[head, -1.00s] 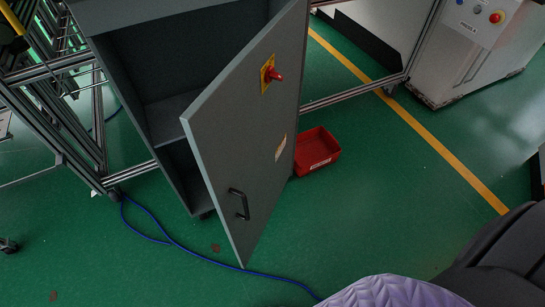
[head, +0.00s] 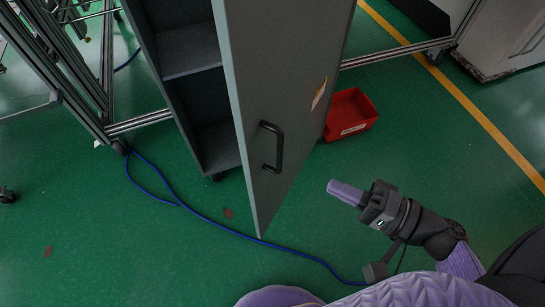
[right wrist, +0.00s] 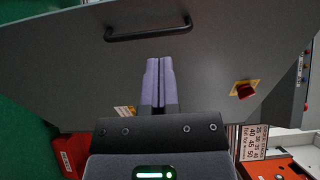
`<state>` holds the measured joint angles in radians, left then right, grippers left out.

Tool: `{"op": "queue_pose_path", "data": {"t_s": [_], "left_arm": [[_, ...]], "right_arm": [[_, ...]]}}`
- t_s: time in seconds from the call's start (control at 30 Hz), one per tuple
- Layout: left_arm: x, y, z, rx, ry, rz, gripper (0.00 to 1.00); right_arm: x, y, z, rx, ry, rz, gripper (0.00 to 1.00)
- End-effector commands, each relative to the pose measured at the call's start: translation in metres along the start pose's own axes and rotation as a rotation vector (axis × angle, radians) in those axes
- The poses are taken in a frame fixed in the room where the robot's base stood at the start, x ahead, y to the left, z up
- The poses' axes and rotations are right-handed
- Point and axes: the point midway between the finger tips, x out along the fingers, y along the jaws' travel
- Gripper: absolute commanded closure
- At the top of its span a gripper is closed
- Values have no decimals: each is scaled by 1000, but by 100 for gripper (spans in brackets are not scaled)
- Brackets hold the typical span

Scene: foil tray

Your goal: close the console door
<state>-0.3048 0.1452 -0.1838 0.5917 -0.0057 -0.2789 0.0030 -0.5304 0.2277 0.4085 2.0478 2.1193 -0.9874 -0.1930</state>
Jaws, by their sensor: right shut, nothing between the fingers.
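The grey console door (head: 275,75) stands open on the console cabinet (head: 190,75), whose inner shelves show in the head view. A black handle (head: 277,147) sits on the door's outer face. My right gripper (head: 331,185) is shut and empty, to the right of the handle and apart from it. In the right wrist view its fingers (right wrist: 164,62) are together in front of the door (right wrist: 70,70), with the handle (right wrist: 162,25) beyond their tips. A red switch on a yellow plate (right wrist: 245,90) shows right of the fingers. My left gripper is not in view.
A red bin (head: 350,112) stands on the floor just right of the door. A blue cable (head: 235,232) runs across the floor below the door. An aluminium frame (head: 75,75) stands at the left. Green floor is clear right of the bin.

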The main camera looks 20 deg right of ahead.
Motion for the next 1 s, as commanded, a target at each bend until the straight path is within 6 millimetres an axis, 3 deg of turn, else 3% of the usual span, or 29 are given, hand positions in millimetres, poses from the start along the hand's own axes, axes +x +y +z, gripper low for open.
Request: {"op": "queue_pose_path", "data": {"t_s": [0.4,0.6,0.77,1.0], "left_arm": [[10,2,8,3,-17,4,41],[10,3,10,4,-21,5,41],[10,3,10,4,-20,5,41],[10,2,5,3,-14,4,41]], "right_arm": [[87,-1,0,-1,0,-2,100],[120,-1,-1,1,2,0,100],[132,0,0,0,2,2,100],[134,0,0,2,2,3,100]]}}
